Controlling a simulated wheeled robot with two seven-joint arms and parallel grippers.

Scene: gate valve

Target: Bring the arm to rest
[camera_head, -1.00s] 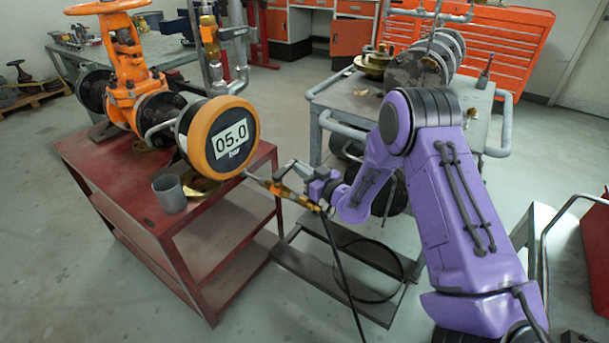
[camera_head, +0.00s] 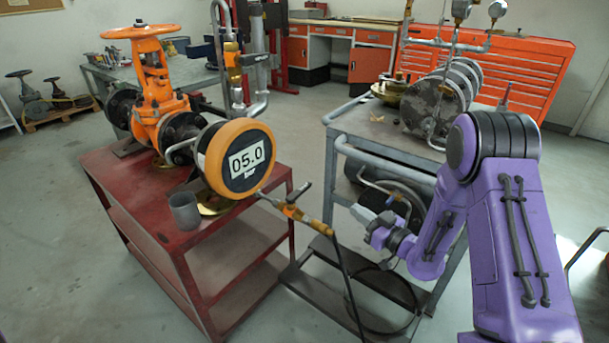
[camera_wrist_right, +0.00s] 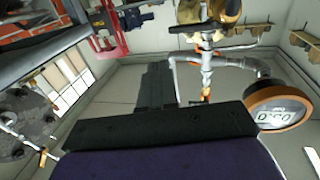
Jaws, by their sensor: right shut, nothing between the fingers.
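My right arm is purple and comes in from the right in the head view. My right gripper (camera_head: 358,203) is small and partly lost against the grey trolley behind it. In the right wrist view the closed dark fingers (camera_wrist_right: 158,86) stand upright with nothing between them. The gripper is apart from the yellow hose fitting with a small lever (camera_head: 296,213), to the right of it. The orange-rimmed gauge (camera_head: 244,165) reads 05.0 and also shows in the right wrist view (camera_wrist_right: 281,107). The orange gate valve (camera_head: 150,82) stands behind it. My left gripper is not in view.
A red table (camera_head: 134,213) carries the valve, the gauge and a grey cup (camera_head: 184,211). A grey trolley (camera_head: 372,127) with flanged metal parts stands close behind my right arm. A black hose (camera_head: 345,275) hangs from the fitting. Open floor lies at left.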

